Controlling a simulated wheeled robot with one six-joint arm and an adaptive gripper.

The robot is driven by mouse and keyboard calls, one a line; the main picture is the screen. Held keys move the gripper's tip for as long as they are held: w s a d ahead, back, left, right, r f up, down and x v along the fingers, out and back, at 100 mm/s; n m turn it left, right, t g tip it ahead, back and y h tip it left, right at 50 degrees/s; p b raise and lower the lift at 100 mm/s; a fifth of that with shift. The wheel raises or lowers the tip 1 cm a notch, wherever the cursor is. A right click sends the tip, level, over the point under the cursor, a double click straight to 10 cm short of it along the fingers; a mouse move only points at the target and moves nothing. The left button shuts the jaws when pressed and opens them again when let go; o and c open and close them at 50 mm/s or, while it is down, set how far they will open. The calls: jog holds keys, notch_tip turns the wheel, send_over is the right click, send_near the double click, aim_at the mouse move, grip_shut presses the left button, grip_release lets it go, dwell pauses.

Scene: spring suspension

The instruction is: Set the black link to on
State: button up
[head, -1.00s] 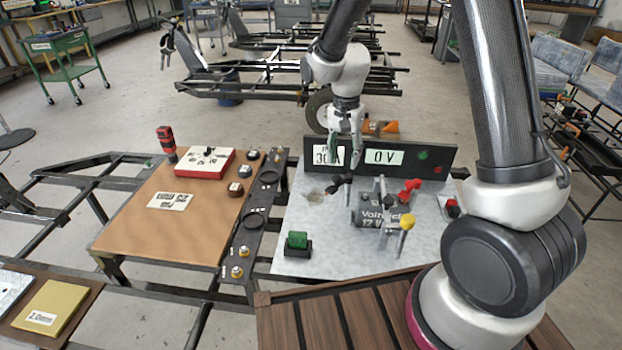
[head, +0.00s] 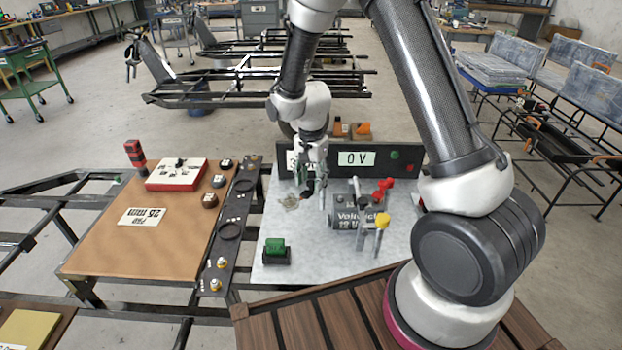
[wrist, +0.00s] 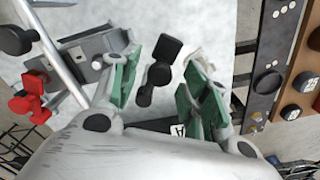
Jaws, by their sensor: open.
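The black link (wrist: 161,68) lies between the two green-padded fingers of my gripper (wrist: 158,88) in the wrist view. The fingers are open, with a gap on each side of it. In the head view my gripper (head: 312,180) points down at the back of the grey metal plate (head: 300,245). The black link (head: 307,190) is mostly hidden behind the fingers there. A red link (head: 383,187) sits to the right, above a grey box with lettering (head: 352,214); the red one also shows in the wrist view (wrist: 31,97).
A black panel (head: 405,157) with a "0 V" display stands behind the plate. A lever with a yellow knob (head: 382,220) rises at the right. A green block (head: 275,248) sits at the front left. A wooden board (head: 105,240) with a red-sided box (head: 176,175) is farther left.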

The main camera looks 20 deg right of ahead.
grip_shut()
jog(key=shift+s+d+n, duration=0.1)
jog(key=shift+s+n, duration=0.05)
jog(key=shift+n, duration=0.15)
jog(key=shift+s+d+n, duration=0.35)
jog(key=shift+d+n, duration=0.75)
jog(key=shift+n, duration=1.25)
jog(key=shift+s+d+n, duration=0.3)
jog(key=shift+d+n, duration=0.85)
jog(key=shift+n, duration=1.25)
jog(key=shift+s+d+n, duration=0.35)
jog(key=shift+d+n, duration=0.75)
jog(key=shift+n, duration=1.25)
